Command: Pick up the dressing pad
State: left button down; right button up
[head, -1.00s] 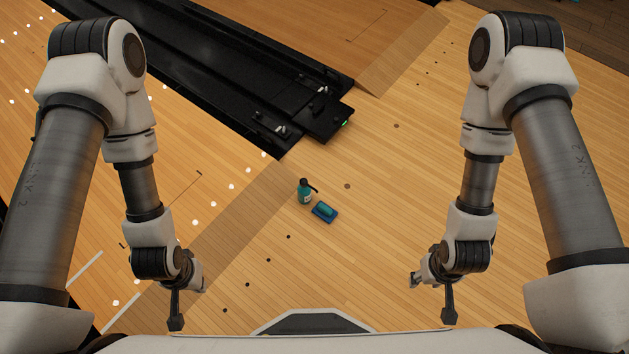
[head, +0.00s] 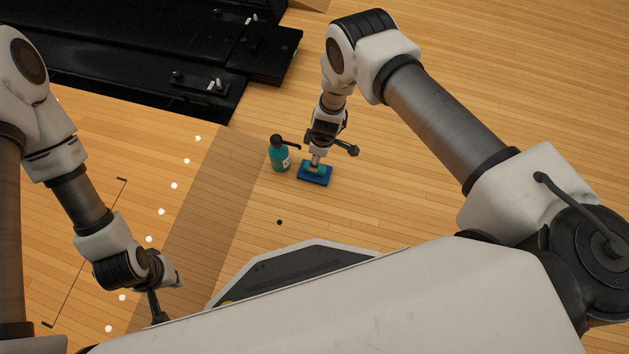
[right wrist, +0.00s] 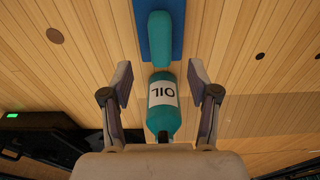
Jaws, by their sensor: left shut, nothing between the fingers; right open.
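The dressing pad is a small teal pad (head: 318,169) lying on a blue base (head: 316,180) on the wooden floor. In the right wrist view the pad (right wrist: 157,42) and blue base (right wrist: 175,30) lie beyond the fingertips, near the top. My right gripper (head: 315,160) is over the pad in the head view and partly hides it. In the right wrist view my right gripper (right wrist: 160,82) has its fingers spread wide, holding nothing. I cannot tell whether it touches the pad. My left gripper (head: 160,320) is shut and empty at lower left, far from the pad.
A teal oil bottle (head: 279,156) with a black top stands close left of the pad. In the right wrist view the bottle (right wrist: 163,105) appears between the fingers. A black machine (head: 215,60) lies at upper left. The floor right of the pad is clear.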

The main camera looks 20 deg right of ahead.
aim_at(322, 176)
jog(key=f+b, duration=0.4)
jog(key=f, duration=0.1)
jog(key=f+b, duration=0.2)
jog(key=b, duration=0.1)
jog(key=shift+w+a+f, duration=0.15)
jog(key=shift+a+f, duration=0.15)
jog(key=shift+f, duration=0.1)
jog(key=shift+r, duration=0.2)
grip_shut()
